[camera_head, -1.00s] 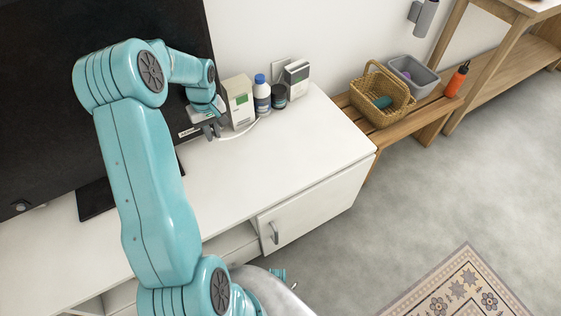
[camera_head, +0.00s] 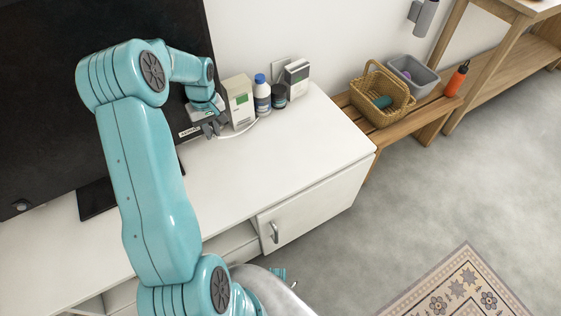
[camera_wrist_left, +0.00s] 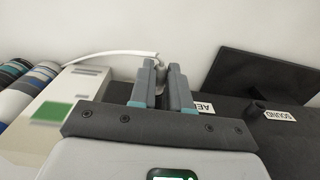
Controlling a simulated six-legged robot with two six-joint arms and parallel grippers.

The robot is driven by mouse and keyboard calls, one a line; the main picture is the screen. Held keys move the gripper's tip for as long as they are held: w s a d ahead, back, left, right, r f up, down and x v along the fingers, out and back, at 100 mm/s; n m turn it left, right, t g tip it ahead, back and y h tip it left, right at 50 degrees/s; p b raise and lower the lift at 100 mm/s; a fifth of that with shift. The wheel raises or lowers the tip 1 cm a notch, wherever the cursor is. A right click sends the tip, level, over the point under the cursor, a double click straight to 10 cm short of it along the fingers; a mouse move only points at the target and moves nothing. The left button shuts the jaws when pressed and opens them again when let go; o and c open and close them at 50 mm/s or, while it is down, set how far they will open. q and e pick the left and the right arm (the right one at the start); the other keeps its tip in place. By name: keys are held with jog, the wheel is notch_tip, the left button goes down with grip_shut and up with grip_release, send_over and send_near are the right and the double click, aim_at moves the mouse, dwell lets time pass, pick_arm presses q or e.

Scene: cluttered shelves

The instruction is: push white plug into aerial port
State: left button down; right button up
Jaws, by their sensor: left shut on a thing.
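My left gripper (camera_head: 211,130) is at the right edge of the TV (camera_head: 100,75), above the white cabinet top. In the left wrist view its two fingers (camera_wrist_left: 160,92) are shut on the white plug (camera_wrist_left: 159,66), which is mostly hidden between them. A white cable (camera_wrist_left: 110,53) runs from the plug off to the left, and the cable also shows in the head view (camera_head: 240,132). A label starting "AE" (camera_wrist_left: 205,107) sits just right of the fingers, partly covered. The aerial port is hidden, so I cannot tell whether the plug touches it. My right gripper is not in view.
A black connector with a "SOUND" label (camera_wrist_left: 280,115) is right of the fingers. A white box (camera_head: 238,102), a blue-capped bottle (camera_head: 262,94), a dark jar (camera_head: 279,97) and a white device (camera_head: 297,78) stand close by. The cabinet's front top (camera_head: 270,170) is clear.

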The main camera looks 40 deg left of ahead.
aim_at(213, 132)
pick_arm(q)
jog(key=c, duration=1)
grip_release()
notch_tip(213, 132, up, 16)
jog(key=p, duration=0.3)
jog(key=shift+w+r+p, duration=0.15)
jog(key=shift+p, duration=0.15)
